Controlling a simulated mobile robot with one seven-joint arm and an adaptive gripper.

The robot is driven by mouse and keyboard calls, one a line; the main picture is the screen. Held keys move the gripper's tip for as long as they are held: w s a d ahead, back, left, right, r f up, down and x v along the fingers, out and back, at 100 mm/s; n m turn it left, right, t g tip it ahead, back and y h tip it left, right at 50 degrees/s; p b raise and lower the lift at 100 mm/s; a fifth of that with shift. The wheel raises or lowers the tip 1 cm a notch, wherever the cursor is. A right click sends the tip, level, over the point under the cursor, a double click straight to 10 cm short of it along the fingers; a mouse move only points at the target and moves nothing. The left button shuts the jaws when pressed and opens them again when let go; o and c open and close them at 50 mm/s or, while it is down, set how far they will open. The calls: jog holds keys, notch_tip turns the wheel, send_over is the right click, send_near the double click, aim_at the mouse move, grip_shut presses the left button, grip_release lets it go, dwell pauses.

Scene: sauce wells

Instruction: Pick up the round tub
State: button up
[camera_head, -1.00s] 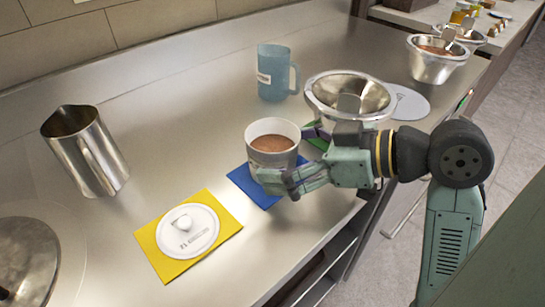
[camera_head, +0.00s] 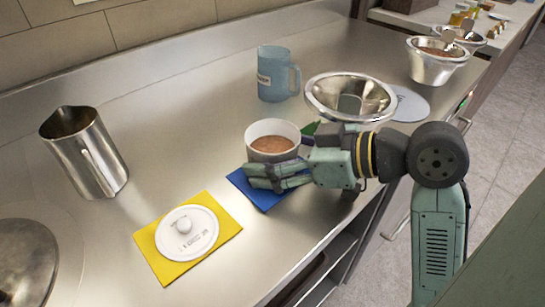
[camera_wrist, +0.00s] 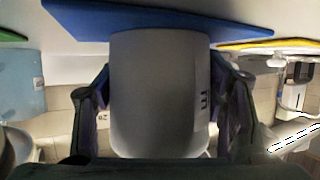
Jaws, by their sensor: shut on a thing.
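The round tub (camera_head: 272,134) is white with brown contents. It is upright at the blue mat (camera_head: 240,181) in the head view; I cannot tell whether it touches the mat. In the wrist view the tub (camera_wrist: 160,90) fills the middle, with a finger on each side and dark print on its wall. My gripper (camera_head: 275,170) comes from the right and is shut on the tub. The near finger hides its lower front. The blue mat also shows at the top of the wrist view (camera_wrist: 75,18).
A white lid (camera_head: 188,236) lies on a yellow mat (camera_head: 157,262) at front left. A metal bowl (camera_head: 320,92) stands close behind my gripper, over a green mat (camera_head: 309,128). A blue jug (camera_head: 273,75) stands behind the tub, and a steel pitcher (camera_head: 100,165) at left. Counter between them is clear.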

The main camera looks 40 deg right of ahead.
aim_at(250, 140)
jog(key=c, duration=0.8)
jog(key=shift+r+p, duration=0.5)
jog(key=shift+r, duration=0.15)
notch_tip(250, 140, up, 2)
jog(key=shift+r+p, duration=0.25)
jog(key=shift+p, duration=0.6)
jog(key=s+d, duration=0.1)
jog(key=s, duration=0.4)
jog(key=s+d, duration=0.1)
jog(key=s, duration=0.4)
jog(key=s+d+r, duration=0.1)
jog(key=s, duration=0.4)
jog(key=shift+s+d+r, duration=0.1)
jog(key=shift+s+d, duration=0.2)
jog(key=shift+d, duration=0.05)
